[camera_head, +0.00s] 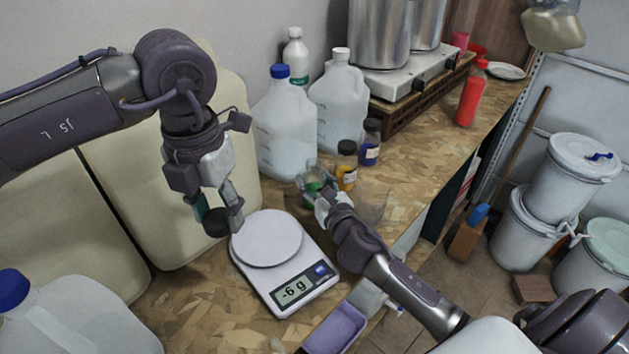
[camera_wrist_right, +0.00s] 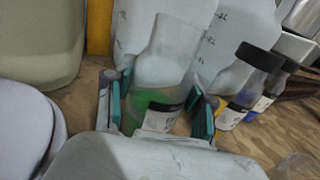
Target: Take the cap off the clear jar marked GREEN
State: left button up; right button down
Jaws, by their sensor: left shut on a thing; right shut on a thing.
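The clear jar with green contents (camera_head: 314,186) stands on the wooden counter behind the scale. Its mouth is bare in the right wrist view, where the jar (camera_wrist_right: 163,80) sits between my right fingers; its label is partly hidden. My right gripper (camera_head: 315,190) is shut on the jar's body; it also shows in the right wrist view (camera_wrist_right: 160,108). My left gripper (camera_head: 218,212) is shut on a black cap (camera_head: 216,223). It holds the cap in the air near the scale's left edge, apart from the jar.
A white scale (camera_head: 268,240) reading -6 g is in front. Yellow (camera_head: 346,165) and blue (camera_head: 370,142) jars with black caps stand right of the green one. A clear empty-looking vessel (camera_head: 372,203) is near the counter edge. Large jugs (camera_head: 287,125) stand behind; a purple tray (camera_head: 336,330) is in front.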

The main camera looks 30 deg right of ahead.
jog(key=shift+c, duration=2)
grip_release()
jog(key=shift+f, duration=0.1)
